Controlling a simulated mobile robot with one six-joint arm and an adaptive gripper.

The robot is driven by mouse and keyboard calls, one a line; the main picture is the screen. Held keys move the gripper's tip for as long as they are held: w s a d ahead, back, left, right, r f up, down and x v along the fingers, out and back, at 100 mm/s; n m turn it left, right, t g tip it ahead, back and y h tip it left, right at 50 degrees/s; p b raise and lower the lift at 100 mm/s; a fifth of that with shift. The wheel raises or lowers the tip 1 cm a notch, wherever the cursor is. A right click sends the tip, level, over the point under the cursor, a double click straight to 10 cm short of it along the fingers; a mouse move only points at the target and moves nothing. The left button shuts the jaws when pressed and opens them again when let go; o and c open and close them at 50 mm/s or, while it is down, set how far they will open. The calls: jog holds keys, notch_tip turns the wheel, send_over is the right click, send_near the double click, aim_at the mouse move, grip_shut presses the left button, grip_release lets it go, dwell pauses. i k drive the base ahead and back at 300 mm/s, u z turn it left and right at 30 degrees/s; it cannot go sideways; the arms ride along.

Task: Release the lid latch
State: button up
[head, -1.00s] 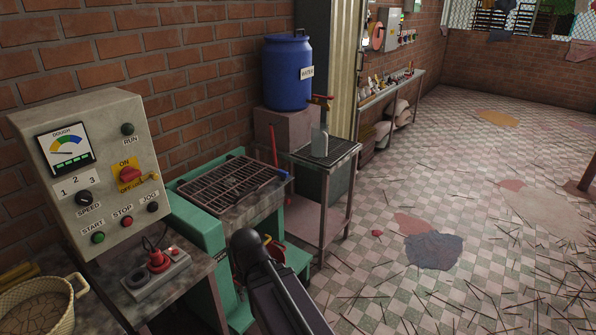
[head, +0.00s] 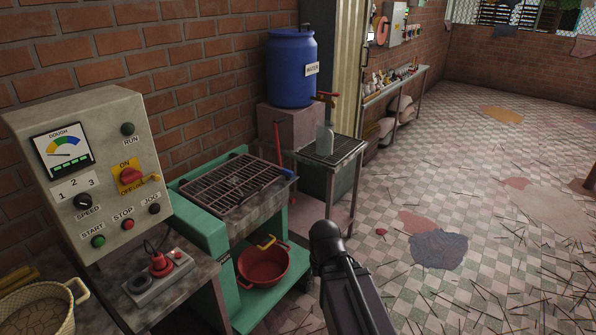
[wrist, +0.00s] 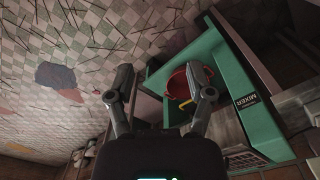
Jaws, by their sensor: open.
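The green mixer (head: 210,233) stands against the brick wall, with a dark wire grille lid (head: 232,184) lying flat on top. A small blue part (head: 271,178) sits at the lid's right front edge; I cannot tell for certain whether it is the latch. In the wrist view the mixer's labelled green frame (wrist: 222,72) is to the right, and no latch is clear there. My gripper (wrist: 158,72) is open and empty, its fingers spread wide. It is apart from the mixer's top. In the head view only my dark arm shows clearly.
The control panel (head: 95,175) is at left. A blue water barrel (head: 291,68) and a small stand (head: 331,150) are behind. Open tiled floor (head: 450,200) with scattered sticks lies right.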

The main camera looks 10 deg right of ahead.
aim_at(289, 174)
jog(key=z, duration=0.05)
jog(key=k, duration=0.6)
jog(key=z, duration=0.2)
jog(key=i, duration=1.8)
jog(key=u, duration=0.5)
